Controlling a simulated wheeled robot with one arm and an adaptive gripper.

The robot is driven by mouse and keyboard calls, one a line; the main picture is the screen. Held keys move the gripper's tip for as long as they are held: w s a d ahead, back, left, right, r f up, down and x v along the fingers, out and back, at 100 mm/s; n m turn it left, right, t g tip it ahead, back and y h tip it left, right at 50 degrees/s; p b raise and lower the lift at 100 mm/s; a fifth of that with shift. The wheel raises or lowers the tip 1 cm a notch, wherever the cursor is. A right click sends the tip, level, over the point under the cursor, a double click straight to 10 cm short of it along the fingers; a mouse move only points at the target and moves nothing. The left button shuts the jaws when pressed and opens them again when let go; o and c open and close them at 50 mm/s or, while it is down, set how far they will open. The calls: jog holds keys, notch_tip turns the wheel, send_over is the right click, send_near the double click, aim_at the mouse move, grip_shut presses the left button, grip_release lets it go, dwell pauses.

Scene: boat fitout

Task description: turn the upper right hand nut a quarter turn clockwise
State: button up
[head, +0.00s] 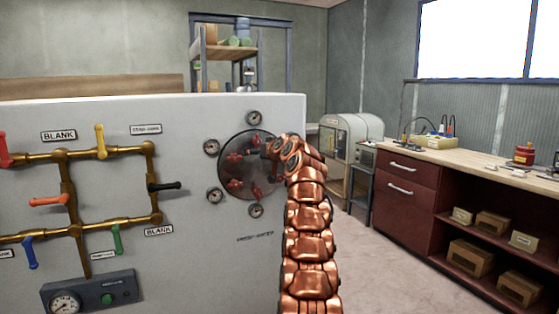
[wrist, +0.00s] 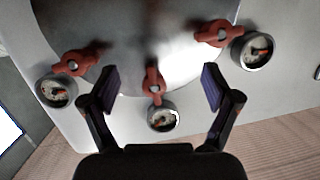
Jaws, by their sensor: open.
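The round hatch (head: 236,172) with red winged nuts is set in the white panel, with small dial gauges around it. My copper arm covers its right side in the head view, hiding the nuts there. In the wrist view the hatch (wrist: 115,85) fills the top. One red nut (wrist: 152,82) appears between the fingers of my gripper (wrist: 160,86), its long side near upright in the picture. The gripper is open, and neither finger seems to touch the nut; depth is unclear. Two more red nuts sit to the left (wrist: 72,65) and right (wrist: 218,35).
A dial gauge (wrist: 161,117) sits just below the middle nut in the wrist view, with others left (wrist: 56,90) and right (wrist: 253,50). Brass pipes (head: 110,152) with coloured levers cover the panel's left. A workbench (head: 455,165) stands at right, with bare floor before it.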

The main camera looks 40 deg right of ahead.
jog(key=s+d+f+t+h+b, duration=0.25)
jog(key=s+d, duration=0.25)
jog(key=d, duration=0.3)
jog(key=p+x, duration=0.2)
jog(key=p, duration=0.2)
jog(key=p+x, duration=0.3)
jog(key=p, duration=0.2)
jog(key=p+x, duration=0.2)
jog(key=p, duration=0.2)
jog(key=shift+w+d+r, duration=0.15)
jog(key=shift+d+r, duration=0.05)
jog(key=shift+d, duration=0.3)
jog(key=shift+f, duration=0.1)
jog(key=c, duration=1.2)
jog(key=shift+o, duration=0.2)
